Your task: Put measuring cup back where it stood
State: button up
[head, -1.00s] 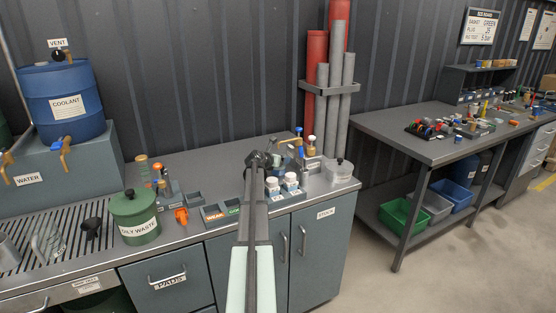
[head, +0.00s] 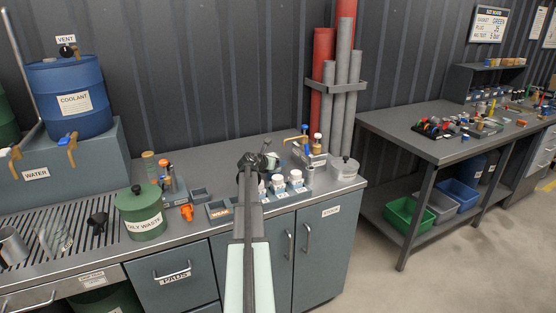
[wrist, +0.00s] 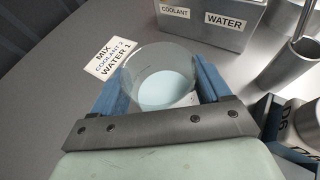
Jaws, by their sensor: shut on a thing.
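The measuring cup (wrist: 158,80) is a clear, round vessel with pale contents in the wrist view. It sits between the blue fingers of my gripper (wrist: 160,92), which is shut on its sides. The cup looks upright over the grey bench top; I cannot tell whether its base touches the bench. In the head view my gripper (head: 258,163) is over the back of the bench, and my arm largely hides the cup.
A mix label (wrist: 108,58) lies left of the cup. A grey box (wrist: 205,22) labelled coolant and water stands behind. A metal cylinder (wrist: 292,68) holding rods is at right. White-capped bottles (head: 279,182) stand right of my arm. Left of my gripper, the back bench is fairly clear.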

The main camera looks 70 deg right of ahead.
jog(key=shift+w+a, duration=0.75)
jog(key=shift+a, duration=0.75)
jog(key=shift+w+a, duration=0.7)
jog(key=shift+a, duration=0.75)
jog(key=shift+w+a, duration=0.75)
jog(key=shift+a, duration=0.75)
jog(key=o, duration=1.1)
jog(key=shift+o, duration=0.2)
jog(key=shift+a, duration=0.1)
jog(key=v, duration=1.3)
jog(key=shift+a+r, duration=0.2)
jog(key=shift+a, duration=0.05)
jog(key=shift+s+d, duration=0.1)
